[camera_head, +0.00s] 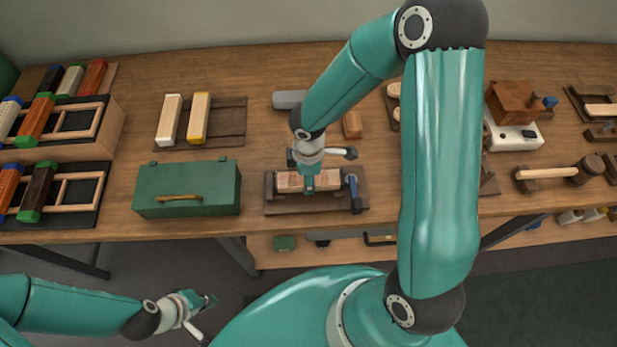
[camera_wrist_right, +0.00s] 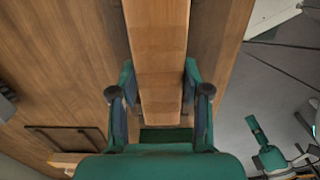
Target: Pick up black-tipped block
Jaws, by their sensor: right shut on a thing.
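My right gripper (camera_head: 308,186) reaches down onto a wooden block (camera_head: 289,180) lying in a brown fixture (camera_head: 273,208) at the middle of the bench. The right wrist view shows the gripper (camera_wrist_right: 160,95) shut on the long wooden block (camera_wrist_right: 158,60), one finger at each side. I see no black tip on this block; its ends are partly hidden or out of frame. I cannot make out a black tip on any other block either. My left gripper (camera_head: 203,312) is open and empty, low at the left in front of the bench.
A green box (camera_head: 187,195) stands left of the fixture. A tray (camera_head: 229,132) behind it bears a white-tipped and a yellow-tipped block. Racks (camera_head: 97,150) with colour-tipped blocks stand far left. A small wooden block (camera_head: 352,125) lies behind the fixture. A mallet (camera_head: 550,173) lies at right.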

